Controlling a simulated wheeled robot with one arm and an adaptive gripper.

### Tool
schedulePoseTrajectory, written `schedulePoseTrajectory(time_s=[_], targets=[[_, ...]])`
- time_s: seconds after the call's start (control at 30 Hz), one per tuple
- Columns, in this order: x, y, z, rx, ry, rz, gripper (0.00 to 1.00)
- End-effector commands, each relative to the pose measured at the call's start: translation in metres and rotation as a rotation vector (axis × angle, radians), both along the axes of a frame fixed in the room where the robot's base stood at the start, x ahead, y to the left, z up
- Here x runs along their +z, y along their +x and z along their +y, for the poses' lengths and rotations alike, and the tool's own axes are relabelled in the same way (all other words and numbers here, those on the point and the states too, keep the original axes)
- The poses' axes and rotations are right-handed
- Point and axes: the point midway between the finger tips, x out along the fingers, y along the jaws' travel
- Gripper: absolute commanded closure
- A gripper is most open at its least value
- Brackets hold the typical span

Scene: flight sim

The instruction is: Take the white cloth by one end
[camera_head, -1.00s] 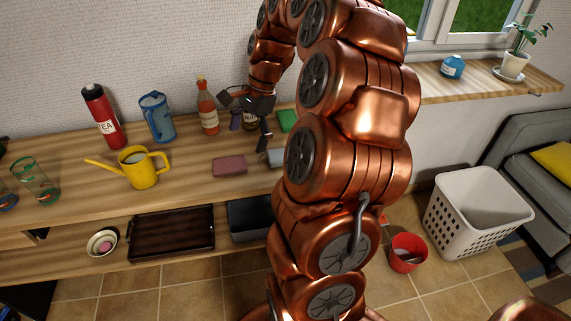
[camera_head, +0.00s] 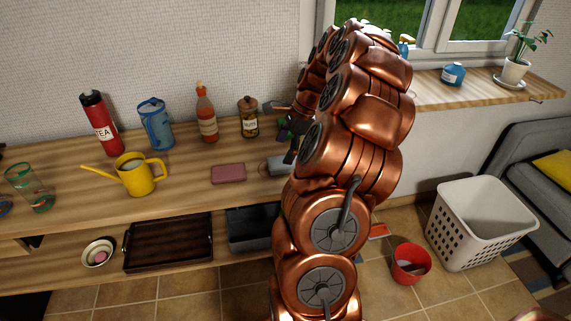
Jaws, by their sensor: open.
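I cannot make out a white cloth in this view; my arm hides part of the counter and the sill. My gripper (camera_head: 289,128) is at the back right of the wooden counter (camera_head: 190,187), partly hidden by my copper arm links. Its dark fingers are apart, near a green object (camera_head: 283,121) that is only partly visible. I cannot tell whether they touch it.
The counter holds a red tea flask (camera_head: 100,125), a blue pitcher (camera_head: 156,125), a sauce bottle (camera_head: 207,115), a jar (camera_head: 249,118), a yellow watering can (camera_head: 135,175) and a pink block (camera_head: 228,174). A white basket (camera_head: 475,225) and red bucket (camera_head: 410,265) stand on the floor.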

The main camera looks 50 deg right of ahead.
Motion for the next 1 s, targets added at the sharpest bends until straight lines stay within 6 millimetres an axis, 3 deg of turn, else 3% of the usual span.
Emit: schedulePoseTrajectory(time_s=[0.33,1.0], targets=[[-0.037,0.005,0.013,0.001,0.0,-0.002,0.06],[-0.042,0.005,0.012,0.001,-0.001,-0.001,0.06]])
